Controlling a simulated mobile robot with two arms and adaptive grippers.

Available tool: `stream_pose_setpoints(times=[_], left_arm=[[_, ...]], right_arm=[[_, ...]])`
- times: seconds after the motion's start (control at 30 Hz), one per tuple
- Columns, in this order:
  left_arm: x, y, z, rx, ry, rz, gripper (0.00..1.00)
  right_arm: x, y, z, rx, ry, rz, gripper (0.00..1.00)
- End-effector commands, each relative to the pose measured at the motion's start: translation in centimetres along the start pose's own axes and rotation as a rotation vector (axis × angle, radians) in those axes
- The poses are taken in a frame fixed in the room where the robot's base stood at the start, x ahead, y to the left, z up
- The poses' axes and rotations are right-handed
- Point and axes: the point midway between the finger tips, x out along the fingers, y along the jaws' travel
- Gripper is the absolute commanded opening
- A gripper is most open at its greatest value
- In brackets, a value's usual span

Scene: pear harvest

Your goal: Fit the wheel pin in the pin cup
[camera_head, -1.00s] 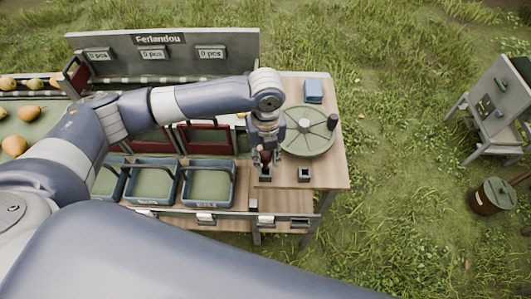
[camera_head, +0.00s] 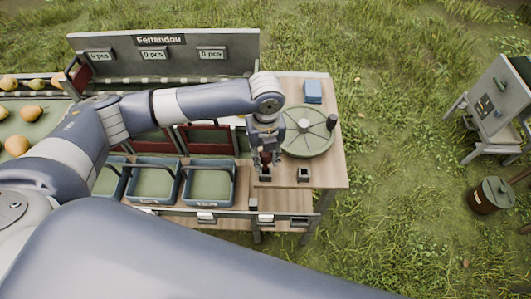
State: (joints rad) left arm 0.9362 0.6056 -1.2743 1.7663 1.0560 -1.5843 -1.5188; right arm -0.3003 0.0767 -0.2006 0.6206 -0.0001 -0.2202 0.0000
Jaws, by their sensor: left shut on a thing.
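My left gripper (camera_head: 266,161) points down over the right-hand part of the wooden table. It is shut on a small dark reddish piece, which looks like the wheel pin (camera_head: 266,157) and is partly hidden by the fingers. A dark square cup, likely the pin cup (camera_head: 265,178), stands right under the gripper. I cannot tell whether the pin touches it. A second dark square cup (camera_head: 304,175) stands to its right. The round green wheel (camera_head: 308,143) lies behind, right of the gripper. My right gripper is not in view.
Blue crates (camera_head: 209,200) stand left of the cups. A blue box (camera_head: 313,91) and a dark knob (camera_head: 332,122) are by the wheel. Pears (camera_head: 32,112) lie at far left. A metal stand (camera_head: 497,105) and a barrel (camera_head: 490,197) stand on the grass at right.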

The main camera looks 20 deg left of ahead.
Motion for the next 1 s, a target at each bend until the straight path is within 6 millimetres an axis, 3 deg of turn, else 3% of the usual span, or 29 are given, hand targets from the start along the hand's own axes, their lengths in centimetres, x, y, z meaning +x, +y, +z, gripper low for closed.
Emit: stream_pose_setpoints(times=[0.43, 1.0], left_arm=[[0.1, 0.0, 0.0, 0.001, -0.001, 0.000, 0.03], [1.8, -0.1, 0.1, 0.000, -0.001, -0.001, 0.03]], right_arm=[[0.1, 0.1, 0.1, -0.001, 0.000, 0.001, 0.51], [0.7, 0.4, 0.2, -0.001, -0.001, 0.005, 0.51]])
